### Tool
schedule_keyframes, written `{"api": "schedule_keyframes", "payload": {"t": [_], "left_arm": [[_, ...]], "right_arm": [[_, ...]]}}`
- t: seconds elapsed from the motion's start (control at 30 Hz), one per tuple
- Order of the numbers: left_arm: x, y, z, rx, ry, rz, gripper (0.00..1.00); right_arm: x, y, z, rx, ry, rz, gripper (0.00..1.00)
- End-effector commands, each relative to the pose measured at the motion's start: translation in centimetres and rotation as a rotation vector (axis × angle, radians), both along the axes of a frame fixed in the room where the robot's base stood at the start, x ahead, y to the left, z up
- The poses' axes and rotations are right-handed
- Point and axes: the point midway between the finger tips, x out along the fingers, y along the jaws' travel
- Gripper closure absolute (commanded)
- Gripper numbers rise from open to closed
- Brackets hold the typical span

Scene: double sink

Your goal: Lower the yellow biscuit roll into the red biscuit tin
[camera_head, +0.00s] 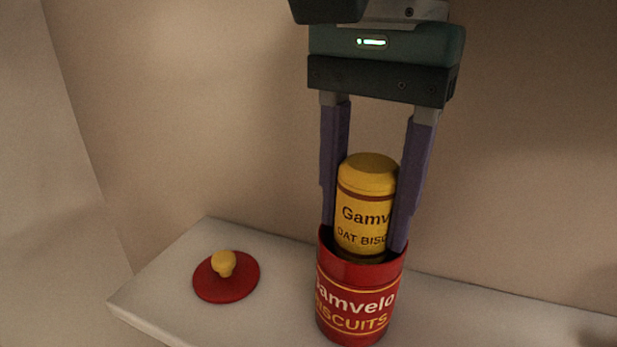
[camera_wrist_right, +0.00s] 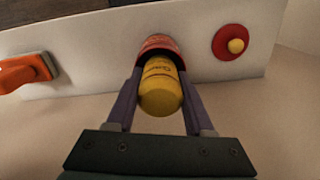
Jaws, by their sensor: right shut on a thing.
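The yellow biscuit roll (camera_head: 366,205) is upright between the fingers of my right gripper (camera_head: 364,240), which is shut on it. The roll's lower end is inside the mouth of the red biscuit tin (camera_head: 358,300), hidden by the tin's front wall. The tin stands upright and open on a pale shelf. The fingertips are at the tin's rim. In the right wrist view the roll (camera_wrist_right: 161,92) is between the fingers, with the tin (camera_wrist_right: 158,44) beyond it. My left gripper is not in view.
A red lid (camera_head: 226,283) with a yellow knob lies on the shelf (camera_head: 470,300) left of the tin. A wall rises close behind. In the right wrist view an orange object (camera_wrist_right: 28,72) lies at the far left.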

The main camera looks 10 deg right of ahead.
Motion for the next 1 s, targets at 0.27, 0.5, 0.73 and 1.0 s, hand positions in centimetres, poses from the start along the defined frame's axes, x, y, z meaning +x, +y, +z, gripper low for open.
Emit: {"api": "schedule_keyframes", "payload": {"t": [0.27, 0.5, 0.73, 1.0], "left_arm": [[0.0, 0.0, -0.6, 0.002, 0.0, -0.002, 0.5], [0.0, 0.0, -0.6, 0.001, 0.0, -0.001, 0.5], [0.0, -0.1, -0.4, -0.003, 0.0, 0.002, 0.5], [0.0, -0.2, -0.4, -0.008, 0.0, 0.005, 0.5]], "right_arm": [[0.0, -0.5, -1.9, -0.015, 0.006, -0.012, 0.27], [0.0, -0.5, -1.9, -0.016, 0.007, -0.012, 0.12], [-0.1, -0.4, -1.7, -0.016, 0.008, -0.009, 0.12], [0.0, -0.3, -0.7, -0.015, 0.004, -0.008, 0.12]]}}
